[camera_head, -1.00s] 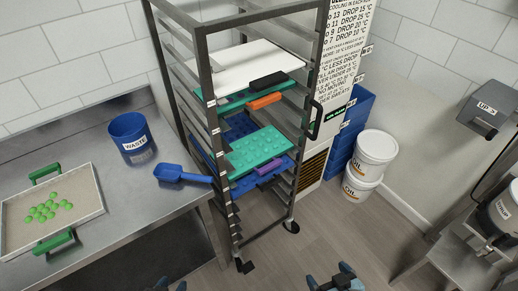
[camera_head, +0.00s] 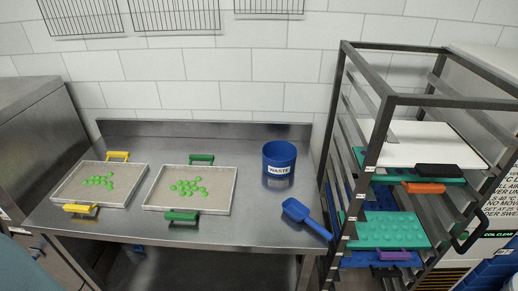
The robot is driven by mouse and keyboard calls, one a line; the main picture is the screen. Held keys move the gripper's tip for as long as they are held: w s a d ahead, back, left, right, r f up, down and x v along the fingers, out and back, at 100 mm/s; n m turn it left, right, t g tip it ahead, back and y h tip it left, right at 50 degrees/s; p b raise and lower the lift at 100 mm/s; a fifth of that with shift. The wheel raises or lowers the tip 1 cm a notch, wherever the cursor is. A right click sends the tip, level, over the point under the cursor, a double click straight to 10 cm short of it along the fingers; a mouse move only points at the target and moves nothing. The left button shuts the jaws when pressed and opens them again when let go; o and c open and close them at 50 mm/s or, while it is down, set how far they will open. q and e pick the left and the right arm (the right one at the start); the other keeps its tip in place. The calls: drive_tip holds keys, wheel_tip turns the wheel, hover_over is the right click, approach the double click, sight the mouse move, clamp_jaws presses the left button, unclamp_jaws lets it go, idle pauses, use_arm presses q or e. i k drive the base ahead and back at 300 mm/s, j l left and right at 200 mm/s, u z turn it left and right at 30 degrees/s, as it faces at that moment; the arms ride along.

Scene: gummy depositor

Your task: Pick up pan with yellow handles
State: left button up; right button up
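The pan with yellow handles (camera_head: 73,184) sits on the left part of the steel table. It is a shallow, light-coloured rectangular tray with several green gummies in its middle. One yellow handle (camera_head: 118,156) is on its far side and the other yellow handle (camera_head: 81,208) is on its near side, close to the table's front edge. Nothing is touching the pan from above. Neither of my grippers shows in this view.
A similar pan with green handles (camera_head: 222,190) lies close on the right. A blue waste bin (camera_head: 279,165) and blue scoop (camera_head: 304,216) are farther right on the steel table (camera_head: 262,222). A tall rack (camera_head: 385,130) with trays stands at the right.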

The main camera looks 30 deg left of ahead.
sight(95, 183)
drive_tip(key=u, duration=2.25)
